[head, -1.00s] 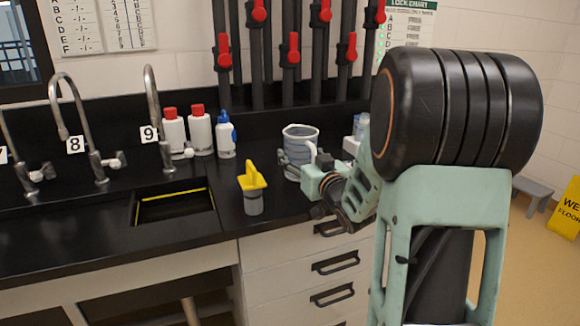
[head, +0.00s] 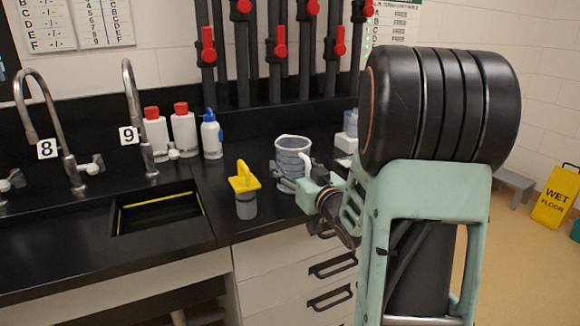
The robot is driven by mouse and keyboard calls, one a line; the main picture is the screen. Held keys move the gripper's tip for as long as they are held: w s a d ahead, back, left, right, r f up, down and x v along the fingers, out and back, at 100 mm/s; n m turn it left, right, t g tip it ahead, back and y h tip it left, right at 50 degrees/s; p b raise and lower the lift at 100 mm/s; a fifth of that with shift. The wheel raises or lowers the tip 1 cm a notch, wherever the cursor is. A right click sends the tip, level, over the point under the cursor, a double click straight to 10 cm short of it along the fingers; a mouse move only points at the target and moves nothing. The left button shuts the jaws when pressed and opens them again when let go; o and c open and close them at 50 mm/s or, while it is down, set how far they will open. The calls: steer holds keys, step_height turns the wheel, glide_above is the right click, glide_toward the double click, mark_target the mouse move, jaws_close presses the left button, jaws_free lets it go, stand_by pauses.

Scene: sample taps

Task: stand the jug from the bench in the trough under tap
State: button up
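The jug (head: 293,153) is a clear, bluish-grey measuring jug with a pale handle. It is upright at the right part of the black bench, and I cannot tell whether its base touches the bench. My gripper (head: 284,180) is at the jug's lower front side, its dark fingers against or beside the wall. The arm hides part of it, so its closure is unclear. The trough (head: 160,212) is a dark sunken basin with a yellow line inside, left of the jug. Tap 9 (head: 136,115) stands behind it and tap 8 (head: 45,120) is further left.
A grey container with a yellow top (head: 245,192) stands between trough and jug. Two red-capped white bottles (head: 184,131) and a blue-capped bottle (head: 212,136) stand behind. Red-handled pipes (head: 280,50) line the wall. A wet-floor sign (head: 555,197) is at the right.

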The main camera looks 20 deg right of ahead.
steer(key=shift+f, duration=0.25)
steer(key=o, duration=1.2)
steer(key=shift+r, duration=0.1)
